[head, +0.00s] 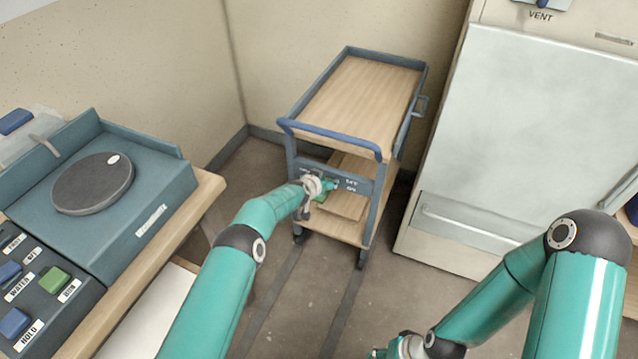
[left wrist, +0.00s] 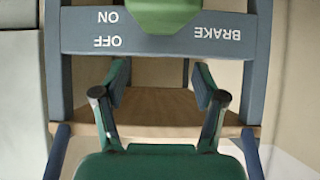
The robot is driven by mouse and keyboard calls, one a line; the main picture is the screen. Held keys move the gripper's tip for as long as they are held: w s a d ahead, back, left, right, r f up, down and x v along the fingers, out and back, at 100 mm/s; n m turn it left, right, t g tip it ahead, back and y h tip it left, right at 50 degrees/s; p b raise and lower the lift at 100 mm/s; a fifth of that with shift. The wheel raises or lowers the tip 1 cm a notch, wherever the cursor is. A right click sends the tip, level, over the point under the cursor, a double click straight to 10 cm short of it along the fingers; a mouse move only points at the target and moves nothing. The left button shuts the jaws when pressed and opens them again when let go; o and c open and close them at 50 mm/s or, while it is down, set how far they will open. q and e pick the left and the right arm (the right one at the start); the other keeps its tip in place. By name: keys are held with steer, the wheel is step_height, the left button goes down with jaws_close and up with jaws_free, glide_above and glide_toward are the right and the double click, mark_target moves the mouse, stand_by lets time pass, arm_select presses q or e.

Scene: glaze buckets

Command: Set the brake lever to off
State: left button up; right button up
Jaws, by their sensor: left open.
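The cart's brake panel (head: 354,184) is a grey-blue crossbar on the front of the trolley. In the left wrist view the panel (left wrist: 75,38) appears upside down, with ON, OFF and BRAKE in white. A green brake lever (left wrist: 165,14) lies across the panel between the labels and is cut off by the top edge, so its setting cannot be told. My left gripper (head: 320,188) is at the panel in the head view. In the left wrist view its fingers (left wrist: 161,85) are apart and empty, below the lever in the picture. My right gripper (head: 408,347) is at the bottom edge, its fingers unclear.
The trolley (head: 362,95) has a wooden top, a blue push handle (head: 330,138) above the panel and a lower shelf (head: 345,222). A large pale kiln-like cabinet (head: 520,140) stands to its right. A bench with a turntable (head: 93,184) is at left. Bare floor lies in front.

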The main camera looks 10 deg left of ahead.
arm_select(q)
steer(key=shift+a+r, duration=0.1)
steer(key=shift+r, duration=0.05)
steer(key=shift+s+a+r, duration=0.2)
steer(key=shift+s, duration=0.2)
steer(key=v, duration=1)
steer(key=shift+s, duration=0.4)
steer(key=shift+d+r, duration=0.1)
